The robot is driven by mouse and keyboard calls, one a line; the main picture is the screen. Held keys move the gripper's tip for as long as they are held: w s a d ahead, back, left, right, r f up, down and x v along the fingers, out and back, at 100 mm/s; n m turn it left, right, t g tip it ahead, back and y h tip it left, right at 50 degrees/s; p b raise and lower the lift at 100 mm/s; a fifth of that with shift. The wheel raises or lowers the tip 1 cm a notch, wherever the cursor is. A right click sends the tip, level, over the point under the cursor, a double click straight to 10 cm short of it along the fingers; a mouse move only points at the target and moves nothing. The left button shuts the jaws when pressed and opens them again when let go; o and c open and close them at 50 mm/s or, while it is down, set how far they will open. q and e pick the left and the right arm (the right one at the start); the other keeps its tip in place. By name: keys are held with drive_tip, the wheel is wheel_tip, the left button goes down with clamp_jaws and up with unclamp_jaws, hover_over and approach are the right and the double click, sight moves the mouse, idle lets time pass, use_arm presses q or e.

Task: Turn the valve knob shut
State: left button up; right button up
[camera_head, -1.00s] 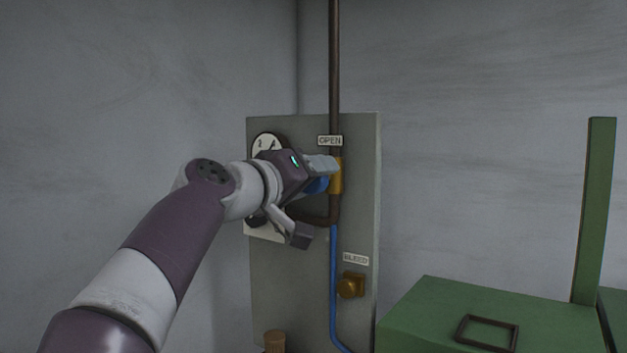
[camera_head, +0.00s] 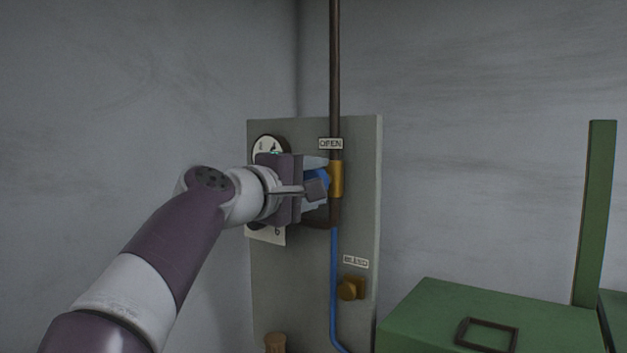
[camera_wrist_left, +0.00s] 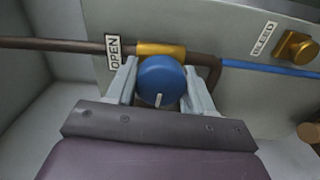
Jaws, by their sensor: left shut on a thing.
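The blue round valve knob (camera_wrist_left: 161,80) with a white mark sits beside the brass valve body (camera_wrist_left: 160,50) on the pipe. In the head view the knob (camera_head: 318,179) shows partly behind my gripper, next to the brass body (camera_head: 336,180). My left gripper (camera_wrist_left: 161,88) is shut on the knob, one finger on each side of it. The white mark points toward my gripper's palm in the left wrist view. The OPEN label (camera_head: 330,144) is above the valve and also shows in the left wrist view (camera_wrist_left: 114,51). My right gripper is out of view.
A grey panel (camera_head: 300,290) carries a gauge (camera_head: 270,148), partly hidden by my gripper. A smaller brass BLEED knob (camera_head: 350,288) sits lower on it. A blue pipe (camera_head: 333,280) runs down. A green box (camera_head: 480,297) with a green post (camera_head: 596,210) stands at right.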

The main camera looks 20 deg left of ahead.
use_arm(q)
drive_tip(key=shift+n, duration=0.5)
drive_tip(key=o, duration=1)
drive_tip(key=shift+s+a, duration=0.1)
drive_tip(key=shift+a, duration=0.1)
drive_tip(key=shift+s, duration=0.15)
drive_tip(key=b+v, duration=0.3)
drive_tip(key=v, duration=0.9)
drive_tip(key=shift+s, duration=0.25)
drive_tip(key=shift+w+a, duration=0.1)
drive_tip(key=shift+a, duration=0.05)
